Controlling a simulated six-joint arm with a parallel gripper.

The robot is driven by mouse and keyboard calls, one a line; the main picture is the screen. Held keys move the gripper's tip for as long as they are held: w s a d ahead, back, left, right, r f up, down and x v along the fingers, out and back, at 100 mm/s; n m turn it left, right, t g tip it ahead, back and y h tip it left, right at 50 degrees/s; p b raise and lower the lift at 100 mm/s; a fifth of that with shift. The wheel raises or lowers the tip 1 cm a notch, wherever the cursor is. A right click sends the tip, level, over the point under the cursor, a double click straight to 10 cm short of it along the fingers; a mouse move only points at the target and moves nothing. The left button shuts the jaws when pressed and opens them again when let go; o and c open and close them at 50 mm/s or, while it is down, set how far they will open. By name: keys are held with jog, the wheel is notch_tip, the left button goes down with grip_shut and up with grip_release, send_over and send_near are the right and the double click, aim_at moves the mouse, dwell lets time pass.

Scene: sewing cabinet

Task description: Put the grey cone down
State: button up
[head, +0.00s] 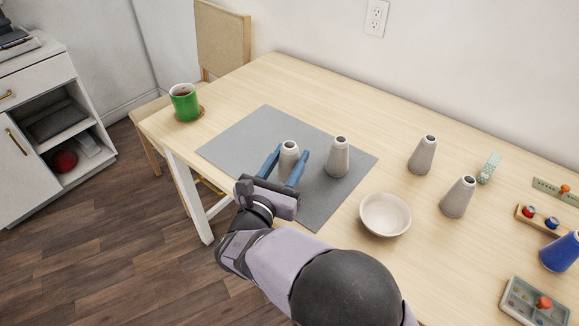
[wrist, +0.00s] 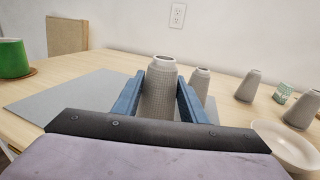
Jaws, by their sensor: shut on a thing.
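My gripper (head: 288,166) is over the grey mat (head: 243,133) and shut on a grey cone (head: 288,153), one blue finger on each side of it. In the wrist view the held cone (wrist: 159,90) stands upright between the fingers (wrist: 160,92). Its lower part is hidden by my gripper, so I cannot tell whether it touches the mat. A second grey cone (head: 337,158) stands upright on the mat just to the right. Two more grey cones (head: 423,155) (head: 458,197) stand on the bare table to the right.
A cream bowl (head: 385,214) sits right of the mat. A green mug (head: 185,103) on a coaster is at the left. A patterned block (head: 489,168), a blue cone (head: 561,252) and a grey tray (head: 535,301) are at the right. The mat's left part is clear.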

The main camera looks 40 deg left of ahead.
aim_at(285, 176)
jog(key=shift+f, duration=1.45)
jog(key=shift+f, duration=0.1)
jog(key=o, duration=1.1)
jog(key=v, duration=1.2)
